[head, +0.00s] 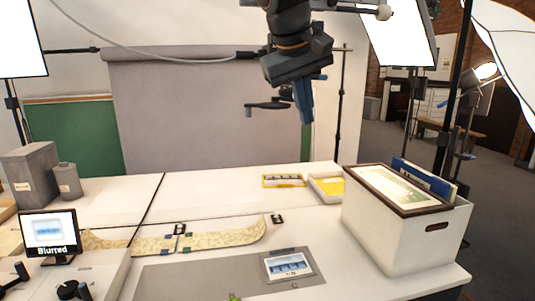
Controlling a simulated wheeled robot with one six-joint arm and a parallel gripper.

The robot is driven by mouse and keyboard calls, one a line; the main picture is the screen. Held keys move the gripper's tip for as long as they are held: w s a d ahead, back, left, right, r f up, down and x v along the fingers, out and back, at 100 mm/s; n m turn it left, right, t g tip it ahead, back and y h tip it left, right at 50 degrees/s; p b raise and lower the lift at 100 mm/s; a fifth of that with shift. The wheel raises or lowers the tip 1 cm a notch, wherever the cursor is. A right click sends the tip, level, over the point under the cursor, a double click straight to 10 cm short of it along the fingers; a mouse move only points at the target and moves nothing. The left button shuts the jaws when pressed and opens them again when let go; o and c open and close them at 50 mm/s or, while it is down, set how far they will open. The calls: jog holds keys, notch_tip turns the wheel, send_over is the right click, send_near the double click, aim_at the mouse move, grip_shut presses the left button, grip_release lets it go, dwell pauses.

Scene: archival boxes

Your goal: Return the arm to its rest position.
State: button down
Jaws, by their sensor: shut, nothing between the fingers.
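My arm hangs down from the top of the head view, right of the middle. My gripper (303,103) is at its lower end, high above the white table (215,190) and in front of the grey backdrop. Its blue fingers point down and are together with nothing between them. It touches nothing on the table.
A white box (400,238) with a framed picture (402,190) on top stands at the table's right. A grey mat (190,281), a small screen (48,233) and grey containers (31,175) occupy the front and left. The table's back middle is mostly clear. Light stands surround it.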

jog(key=s+d+f+g+y, duration=0.1)
jog(key=s+d+f, duration=0.15)
jog(key=f, duration=0.65)
jog(key=s+d+f+g, duration=0.1)
jog(key=s+d+f, duration=0.15)
jog(key=f, duration=0.65)
jog(key=s+d+f+m+g+y, duration=0.1)
jog(key=s+d+f, duration=0.1)
jog(key=s+f, duration=0.4)
jog(key=s+d+f+m+y, duration=0.1)
jog(key=s+d+f+m, duration=0.1)
jog(key=s+f, duration=0.5)
notch_tip(320, 180, down, 4)
jog(key=shift+d+f+m+g, duration=0.1)
jog(key=shift+d+m+g, duration=0.25)
jog(key=shift+d, duration=0.45)
